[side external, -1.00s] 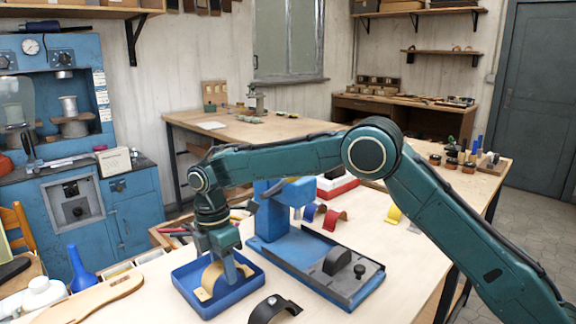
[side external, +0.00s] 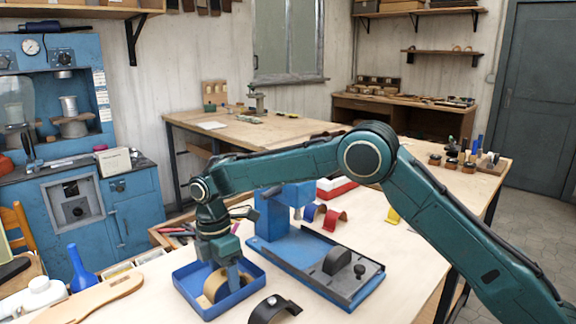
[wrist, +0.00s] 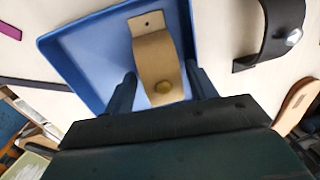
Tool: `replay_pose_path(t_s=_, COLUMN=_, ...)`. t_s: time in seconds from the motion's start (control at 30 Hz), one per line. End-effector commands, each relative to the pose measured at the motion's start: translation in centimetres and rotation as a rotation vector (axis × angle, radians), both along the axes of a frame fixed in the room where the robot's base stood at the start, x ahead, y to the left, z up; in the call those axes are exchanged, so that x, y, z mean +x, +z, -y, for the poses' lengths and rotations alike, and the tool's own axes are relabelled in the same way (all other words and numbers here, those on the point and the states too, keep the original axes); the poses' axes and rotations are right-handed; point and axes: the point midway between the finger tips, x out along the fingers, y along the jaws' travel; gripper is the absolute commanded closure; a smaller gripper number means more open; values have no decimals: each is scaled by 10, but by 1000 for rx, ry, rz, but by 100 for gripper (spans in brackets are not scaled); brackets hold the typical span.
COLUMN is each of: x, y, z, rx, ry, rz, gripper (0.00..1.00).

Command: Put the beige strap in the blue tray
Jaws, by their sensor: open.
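My gripper (side external: 222,275) is low in the tray at the strap. In the wrist view the fingers of my gripper (wrist: 160,88) stand open on either side of the strap, with gaps visible between them and it. Part of the strap is hidden behind the gripper in the side view.
A black strap (side external: 273,309) lies just in front of the tray, and a blue press with a flat base (side external: 315,268) stands to its right. Red (side external: 335,219) and yellow (side external: 393,215) straps lie farther back. A wooden sole (side external: 95,300) lies at the front left.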

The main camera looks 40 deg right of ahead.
Motion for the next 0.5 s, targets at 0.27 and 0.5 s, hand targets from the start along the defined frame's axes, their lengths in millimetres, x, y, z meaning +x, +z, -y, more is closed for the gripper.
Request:
replay_pose_path(t_s=0.27, x=2, y=13, z=0, rx=1, ry=0, rz=1, gripper=43)
replay_pose_path(t_s=0.5, x=6, y=43, z=-1, rx=2, ry=1, rz=4, gripper=43)
